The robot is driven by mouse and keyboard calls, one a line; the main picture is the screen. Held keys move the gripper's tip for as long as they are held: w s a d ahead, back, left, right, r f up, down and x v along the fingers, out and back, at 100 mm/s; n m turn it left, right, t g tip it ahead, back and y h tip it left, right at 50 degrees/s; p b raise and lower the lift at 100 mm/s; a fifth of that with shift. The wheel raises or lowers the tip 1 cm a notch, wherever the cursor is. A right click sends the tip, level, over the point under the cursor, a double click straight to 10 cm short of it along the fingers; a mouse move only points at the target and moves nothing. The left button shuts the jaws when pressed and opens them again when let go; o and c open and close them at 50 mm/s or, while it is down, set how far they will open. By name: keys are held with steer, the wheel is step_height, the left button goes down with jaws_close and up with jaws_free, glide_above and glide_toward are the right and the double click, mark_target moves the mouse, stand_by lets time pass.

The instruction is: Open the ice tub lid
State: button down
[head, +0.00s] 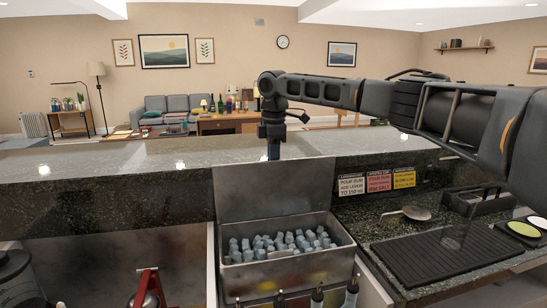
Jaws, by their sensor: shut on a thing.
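The ice tub (335,254) is a metal bin full of grey-blue ice cubes (280,246), below the bar counter in the lower middle of the head view. Its lid (262,192) is a flat grey metal panel that stands roughly upright along the tub's back edge, so the ice is exposed. My gripper (269,155) points down at the top edge of the lid and is shut on it. The fingertips are small and dark here, so the exact grip is hard to see.
The stone bar counter (110,168) runs behind the lid. To the right are a black ribbed drain mat (440,254), a metal scoop (412,212) and three label cards (378,181). Bottle necks (317,297) stand in front of the tub. A red-framed tool (147,284) is at lower left.

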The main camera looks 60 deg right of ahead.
mark_target(277, 171)
stand_by(0.3)
steer(key=shift+s+a+t+h+b, duration=0.2)
steer(key=shift+s+a+t+h, duration=0.4)
steer(key=shift+s+a, duration=0.4)
steer(key=shift+s+a+t+h+b, duration=0.15)
steer(key=shift+s+a+t+h, duration=0.35)
steer(key=shift+s+a+h, duration=0.4)
steer(key=shift+w+a, duration=0.15)
steer(key=c, duration=1.4)
jaws_free()
steer(key=shift+c, duration=0.2)
steer(key=shift+r, duration=0.1)
steer(key=v, duration=0.7)
steer(key=shift+r+b, duration=0.35)
